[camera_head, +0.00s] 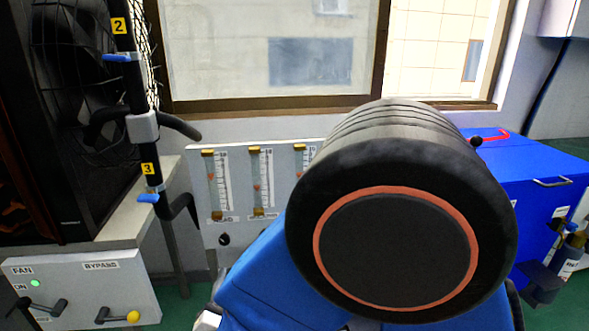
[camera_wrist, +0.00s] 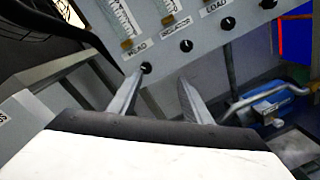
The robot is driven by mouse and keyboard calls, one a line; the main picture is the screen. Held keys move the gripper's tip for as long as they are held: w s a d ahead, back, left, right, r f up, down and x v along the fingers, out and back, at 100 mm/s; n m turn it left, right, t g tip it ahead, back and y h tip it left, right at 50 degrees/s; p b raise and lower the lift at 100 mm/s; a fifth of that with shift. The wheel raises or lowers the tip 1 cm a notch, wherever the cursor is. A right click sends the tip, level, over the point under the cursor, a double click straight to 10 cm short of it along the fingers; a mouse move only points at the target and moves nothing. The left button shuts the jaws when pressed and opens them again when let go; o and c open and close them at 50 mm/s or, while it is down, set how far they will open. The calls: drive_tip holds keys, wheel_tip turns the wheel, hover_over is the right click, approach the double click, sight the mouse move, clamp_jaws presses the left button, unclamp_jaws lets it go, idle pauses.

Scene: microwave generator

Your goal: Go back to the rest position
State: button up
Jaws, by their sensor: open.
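My gripper (camera_wrist: 160,98) shows in the wrist view with its two metal fingers spread apart and nothing between them. It points toward the lower edge of a grey gauge panel (camera_wrist: 205,50). The left fingertip appears close to a black knob (camera_wrist: 146,67) under the first gauge; I cannot tell whether it touches. In the head view my own arm covers the middle and right of the picture, and my gripper is hidden behind it. The gauge panel (camera_head: 205,237) stands behind the arm, partly covered.
A FAN and BYPASS box (camera_head: 75,285) with levers and a green light stands at the lower left. A black pipe (camera_head: 135,80) with blue valves numbered 2 and 3 rises above it. A blue cabinet (camera_head: 545,190) stands at the right. A window (camera_head: 270,50) is behind.

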drive_tip(key=w+d+r+m+g+h, duration=0.15)
drive_tip(key=w+d+m+h, duration=0.25)
drive_tip(key=d, duration=0.5)
drive_tip(key=w+d+r+m+g+h, duration=0.1)
drive_tip(key=w+d+r+m+h, duration=0.25)
drive_tip(key=d, duration=0.55)
drive_tip(key=s+d+r+m+g+h, duration=0.15)
drive_tip(key=d+m+g+h, duration=0.35)
drive_tip(key=d, duration=1.2)
drive_tip(key=s+d+m+g+y, duration=0.3)
drive_tip(key=s+d+m+g, duration=0.55)
drive_tip(key=d, duration=0.45)
drive_tip(key=s+r+m+t+y, duration=0.2)
drive_tip(key=s+m+y, duration=0.4)
drive_tip(key=s+m, duration=0.3)
drive_tip(key=shift+s+r+t+y, duration=0.35)
drive_tip(key=shift+s+t, duration=0.25)
drive_tip(key=shift+s, duration=0.6)
